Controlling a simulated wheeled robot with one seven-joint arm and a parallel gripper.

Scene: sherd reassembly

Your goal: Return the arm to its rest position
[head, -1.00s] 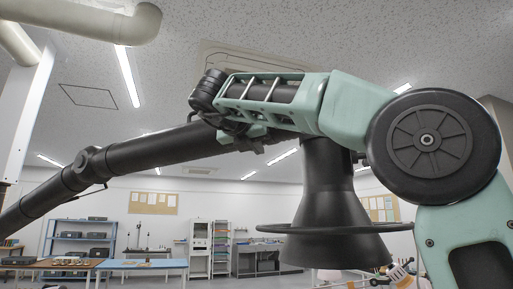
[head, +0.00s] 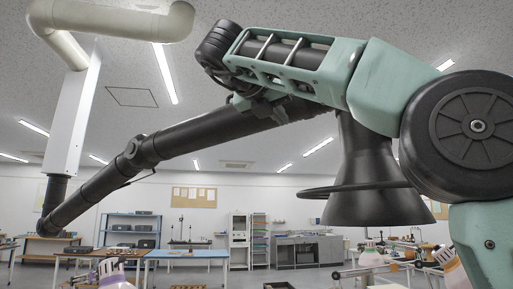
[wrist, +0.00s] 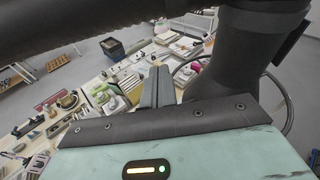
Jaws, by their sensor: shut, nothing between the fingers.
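My arm is teal and black and crosses the upper right of the head view, with a large round joint (head: 460,132) at the right. Its forearm (head: 290,62) reaches up and left near the ceiling. My gripper (wrist: 158,87) shows in the wrist view as two grey fingers close together, shut and empty, above a cluttered worktop. The gripper's fingers cannot be made out in the head view.
A black extraction hood (head: 372,185) with a ring hangs close behind my arm, on a black tube (head: 190,138) from a white ceiling duct (head: 72,125). It also looms in the wrist view (wrist: 238,55). A blue table (head: 187,254) stands behind.

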